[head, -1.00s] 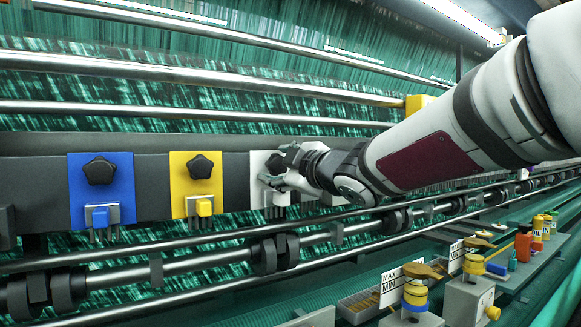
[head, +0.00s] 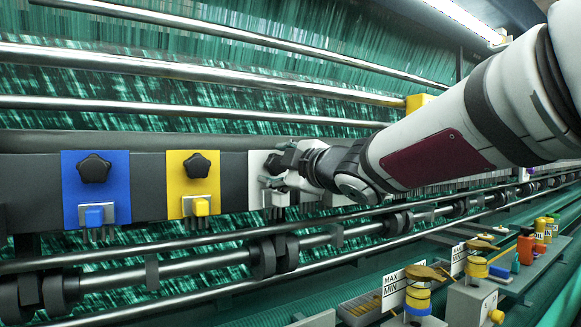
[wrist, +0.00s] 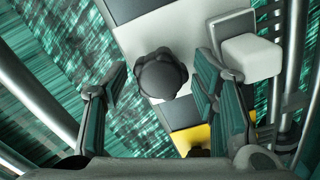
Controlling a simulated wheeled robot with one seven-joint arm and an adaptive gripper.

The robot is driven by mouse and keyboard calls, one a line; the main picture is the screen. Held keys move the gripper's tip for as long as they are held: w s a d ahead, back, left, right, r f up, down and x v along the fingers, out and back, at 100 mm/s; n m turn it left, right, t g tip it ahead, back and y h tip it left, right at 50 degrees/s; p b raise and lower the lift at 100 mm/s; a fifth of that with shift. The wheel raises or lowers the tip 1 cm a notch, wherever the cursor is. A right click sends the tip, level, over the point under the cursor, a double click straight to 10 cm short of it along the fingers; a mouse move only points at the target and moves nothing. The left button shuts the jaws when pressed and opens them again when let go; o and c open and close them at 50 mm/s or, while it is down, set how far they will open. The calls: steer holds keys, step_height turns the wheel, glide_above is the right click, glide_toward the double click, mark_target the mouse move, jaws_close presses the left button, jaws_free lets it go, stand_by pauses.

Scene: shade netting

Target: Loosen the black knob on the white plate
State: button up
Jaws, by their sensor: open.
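The white plate (head: 257,172) stands on the dark bar, to the right of the yellow plate. In the wrist view the white plate (wrist: 148,42) runs up through the middle. The black knob (wrist: 161,73) on it is a rounded, lobed star shape. My gripper (wrist: 160,90) is open, with one finger on each side of the knob in the picture and a gap to each. In the head view my gripper (head: 272,172) is in front of the white plate and hides most of the knob. I cannot tell the depth between fingertips and knob.
A blue plate (head: 70,205) and a yellow plate (head: 178,170) with like knobs stand to the left. A white block (wrist: 249,57) sits beside my right finger in the wrist view. Shiny rails (head: 200,242) run below, and oilers (head: 418,296) stand front right.

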mark_target(278, 165)
steer(key=shift+p+v, duration=0.75)
steer(key=shift+v, duration=1.75)
steer(key=o, duration=0.6)
steer(key=shift+c, duration=0.2)
steer(key=shift+d, duration=0.1)
